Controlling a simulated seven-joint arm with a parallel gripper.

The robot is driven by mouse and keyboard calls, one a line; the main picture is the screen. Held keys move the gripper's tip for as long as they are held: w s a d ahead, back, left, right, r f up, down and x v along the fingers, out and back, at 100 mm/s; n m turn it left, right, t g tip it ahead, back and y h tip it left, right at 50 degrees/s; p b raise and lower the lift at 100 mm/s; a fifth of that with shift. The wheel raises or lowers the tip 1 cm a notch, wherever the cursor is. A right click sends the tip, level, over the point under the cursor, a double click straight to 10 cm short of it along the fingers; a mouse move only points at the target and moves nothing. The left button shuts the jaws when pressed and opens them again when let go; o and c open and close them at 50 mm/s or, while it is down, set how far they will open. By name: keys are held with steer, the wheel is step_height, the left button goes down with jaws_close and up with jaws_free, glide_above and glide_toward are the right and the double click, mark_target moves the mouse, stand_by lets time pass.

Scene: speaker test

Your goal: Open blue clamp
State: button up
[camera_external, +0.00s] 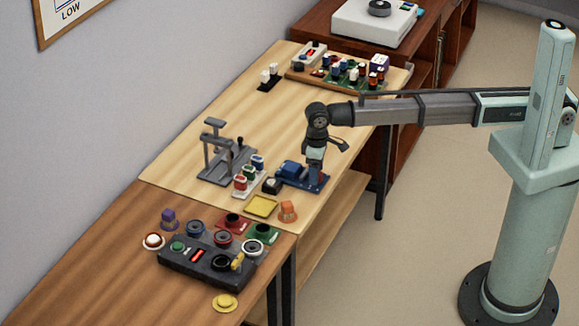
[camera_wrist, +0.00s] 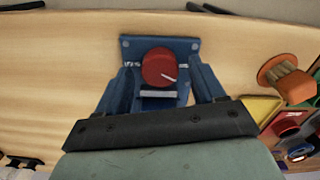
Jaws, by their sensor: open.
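The blue clamp (camera_external: 290,171) sits on the light wood table in the external view, with a blue base plate. In the wrist view, the clamp's plate (camera_wrist: 187,45) lies straight ahead, with a round red knob (camera_wrist: 159,68) bearing a white mark at its middle. A light grey bar shows just below the knob. My gripper (camera_external: 315,178) points down over the right part of the clamp. It is open, close around or beside the clamp; I cannot tell whether it touches. Its dark mount covers the near part of the clamp in the wrist view.
A yellow tray (camera_external: 262,206) and an orange object (camera_external: 288,210) stand close in front. A row of small coloured blocks (camera_external: 249,174) and a grey stand (camera_external: 228,160) are left. A dark button box (camera_external: 205,262) is nearer. The table's middle beyond is clear.

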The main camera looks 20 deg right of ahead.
step_height(320, 180, up, 13)
stand_by(0.5)
steer(key=shift+r, duration=0.1)
stand_by(0.3)
